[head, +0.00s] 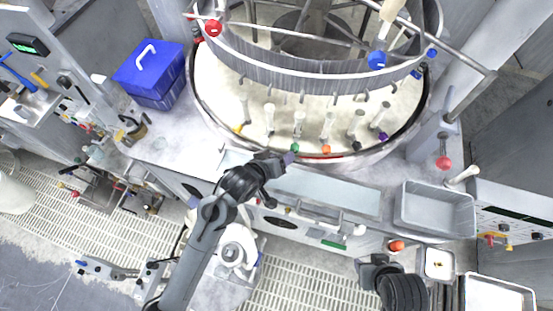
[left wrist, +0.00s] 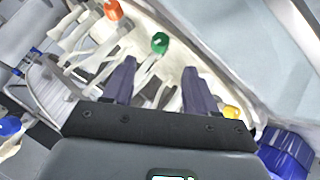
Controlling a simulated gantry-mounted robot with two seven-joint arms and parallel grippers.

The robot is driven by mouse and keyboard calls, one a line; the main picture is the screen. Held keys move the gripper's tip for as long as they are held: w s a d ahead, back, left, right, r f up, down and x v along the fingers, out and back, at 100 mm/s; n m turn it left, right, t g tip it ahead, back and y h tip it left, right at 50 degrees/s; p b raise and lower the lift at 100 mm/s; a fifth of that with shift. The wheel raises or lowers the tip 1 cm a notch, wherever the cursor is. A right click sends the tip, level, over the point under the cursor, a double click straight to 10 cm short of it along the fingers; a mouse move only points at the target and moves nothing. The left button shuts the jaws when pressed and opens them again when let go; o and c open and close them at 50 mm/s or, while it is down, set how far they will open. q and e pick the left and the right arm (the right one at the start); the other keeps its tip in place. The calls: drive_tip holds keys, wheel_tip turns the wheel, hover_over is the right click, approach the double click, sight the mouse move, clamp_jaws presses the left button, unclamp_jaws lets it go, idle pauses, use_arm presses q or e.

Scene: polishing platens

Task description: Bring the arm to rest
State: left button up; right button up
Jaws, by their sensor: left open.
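In the head view my left arm reaches up from the lower edge, and its gripper (head: 289,158) is over the front rim of the round platen (head: 205,105). In the left wrist view the two dark fingers of my left gripper (left wrist: 160,68) stand wide apart with nothing gripped. A green-capped white piece (head: 295,147) is just beyond the fingertips; its green cap also shows in the left wrist view (left wrist: 160,43). I cannot tell how far below or beyond the fingers it is. A dark part (head: 378,272) at the lower right may be my right arm; its fingers cannot be made out.
Several white pieces with coloured ends, such as an orange one (head: 326,149) and a yellow one (head: 238,128), line the platen's front. A blue box (head: 150,75) stands left. An empty grey tray (head: 435,210) is at right. Overhead ring rails (head: 300,75) cross above the platen.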

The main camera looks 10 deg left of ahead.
use_arm(q)
drive_tip(key=shift+s+a+r, duration=0.25)
drive_tip(key=shift+s+r, duration=0.2)
drive_tip(key=shift+s, duration=0.05)
